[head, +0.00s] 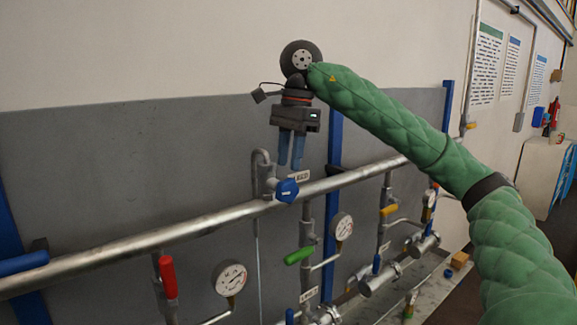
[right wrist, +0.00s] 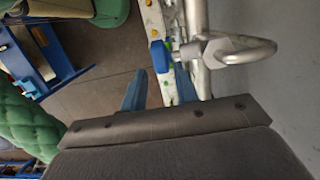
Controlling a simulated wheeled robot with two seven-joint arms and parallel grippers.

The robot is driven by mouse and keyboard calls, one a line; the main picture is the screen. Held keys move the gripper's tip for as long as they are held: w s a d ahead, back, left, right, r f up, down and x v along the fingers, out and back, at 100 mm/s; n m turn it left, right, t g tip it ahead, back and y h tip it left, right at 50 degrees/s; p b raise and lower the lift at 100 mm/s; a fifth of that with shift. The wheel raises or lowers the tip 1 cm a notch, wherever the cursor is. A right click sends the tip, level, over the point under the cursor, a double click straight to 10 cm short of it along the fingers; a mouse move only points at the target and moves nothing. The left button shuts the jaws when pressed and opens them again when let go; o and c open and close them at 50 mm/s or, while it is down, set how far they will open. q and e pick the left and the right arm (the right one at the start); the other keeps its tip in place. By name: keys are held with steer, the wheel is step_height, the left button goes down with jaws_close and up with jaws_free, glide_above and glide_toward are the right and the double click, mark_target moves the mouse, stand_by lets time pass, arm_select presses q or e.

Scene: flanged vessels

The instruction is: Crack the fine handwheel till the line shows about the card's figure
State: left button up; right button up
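A small white label (head: 300,177) is behind the fingertips, unreadable. My left gripper is out of view.
The long grey pipe (head: 140,240) crosses in front of a grey panel. Below it are a red handle (head: 168,277), a green handle (head: 299,256) and a yellow handle (head: 389,210). A blue post (head: 335,155) stands behind my gripper. The space above the pipe at left is free.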

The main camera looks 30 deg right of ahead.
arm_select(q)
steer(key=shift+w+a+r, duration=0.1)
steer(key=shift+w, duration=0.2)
arm_select(e)
steer(key=shift+d+r, duration=0.15)
steer(key=shift+r, duration=0.75)
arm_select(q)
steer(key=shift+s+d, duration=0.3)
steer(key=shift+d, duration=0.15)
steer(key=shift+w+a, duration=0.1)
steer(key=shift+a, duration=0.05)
